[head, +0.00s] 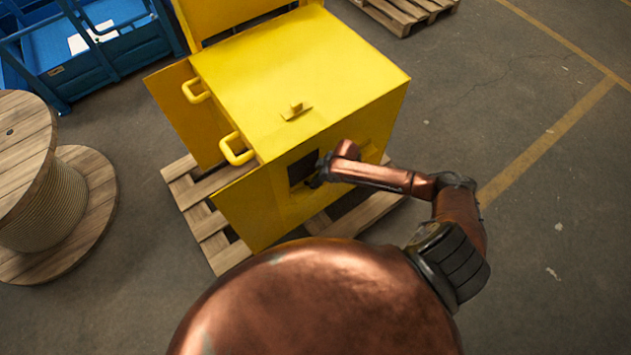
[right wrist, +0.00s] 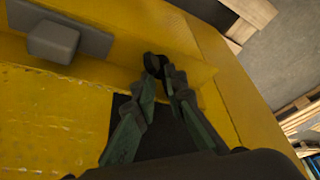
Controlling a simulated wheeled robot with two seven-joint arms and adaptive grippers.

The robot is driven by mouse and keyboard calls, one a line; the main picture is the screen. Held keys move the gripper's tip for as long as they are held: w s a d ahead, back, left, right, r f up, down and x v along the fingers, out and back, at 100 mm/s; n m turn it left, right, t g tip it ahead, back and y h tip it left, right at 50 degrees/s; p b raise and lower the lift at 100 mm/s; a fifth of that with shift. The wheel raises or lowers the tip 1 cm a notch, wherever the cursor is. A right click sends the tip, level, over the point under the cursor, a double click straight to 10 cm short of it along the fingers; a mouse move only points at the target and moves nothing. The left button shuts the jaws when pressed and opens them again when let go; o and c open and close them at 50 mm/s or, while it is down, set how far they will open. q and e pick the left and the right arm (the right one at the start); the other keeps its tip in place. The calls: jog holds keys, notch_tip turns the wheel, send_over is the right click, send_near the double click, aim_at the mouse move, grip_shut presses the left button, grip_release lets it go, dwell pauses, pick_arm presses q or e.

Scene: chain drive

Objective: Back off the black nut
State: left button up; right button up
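The black nut (right wrist: 153,63) is a small dark rounded piece at the fingertips in the right wrist view, by a yellow ledge inside the yellow housing (head: 300,75). My right gripper (right wrist: 160,72) has its two dark green fingers drawn close together, with the tips against the nut's sides. The tips partly cover the nut, and its thread cannot be made out. In the head view my right arm reaches to the dark opening (head: 303,167) in the housing's near side, and the nut is hidden there. My left gripper is not in view.
A grey block on a plate (right wrist: 54,40) is fixed to the yellow wall left of the fingers. The housing stands on a wooden pallet (head: 205,222), with open doors and yellow handles (head: 236,149). A cable reel (head: 50,190) stands at left. Floor at right is clear.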

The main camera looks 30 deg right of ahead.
grip_shut()
jog(key=shift+a, duration=0.1)
dwell(1.1)
jog(key=shift+o, duration=1.5)
grip_release()
jog(key=shift+r, duration=0.15)
jog(key=v, duration=1.1)
jog(key=shift+s+d+r, duration=0.2)
jog(key=shift+r, duration=0.05)
jog(key=shift+o, duration=0.3)
